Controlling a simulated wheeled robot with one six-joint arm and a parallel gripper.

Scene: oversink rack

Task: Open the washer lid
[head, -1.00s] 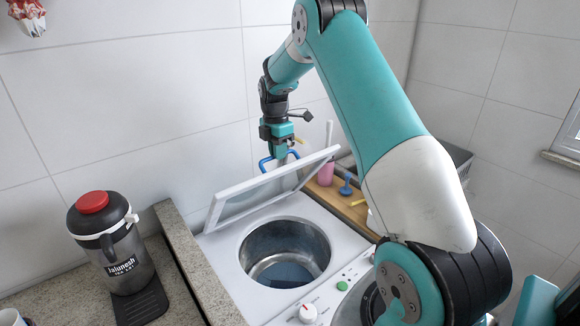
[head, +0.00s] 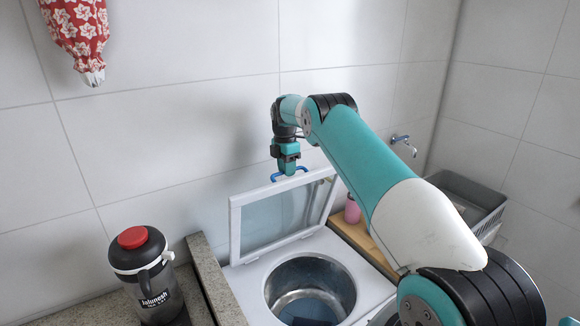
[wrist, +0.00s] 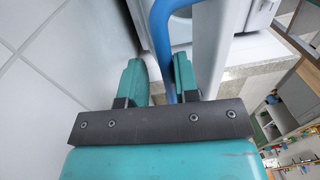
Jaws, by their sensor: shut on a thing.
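The washer (head: 377,290) is a white top-loader with a round steel tub (head: 310,272) open to view. Its lid (head: 236,236), a white frame around a translucent panel, stands raised steeply at the back of the opening. A blue handle (head: 275,178) sits at the lid's top edge. My gripper (head: 289,172) is at that edge, shut on the blue handle. In the wrist view the handle (wrist: 162,35) passes between the two teal fingers of my gripper (wrist: 160,78). The lower front of the washer is out of the head view.
A jug with a red cap (head: 145,272) stands on the counter at left, beside a stone ledge (head: 212,282). A pink cup (head: 352,212) is right of the lid. A grey crate (head: 470,200) lies further right. The tiled wall (head: 180,140) is close behind the lid.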

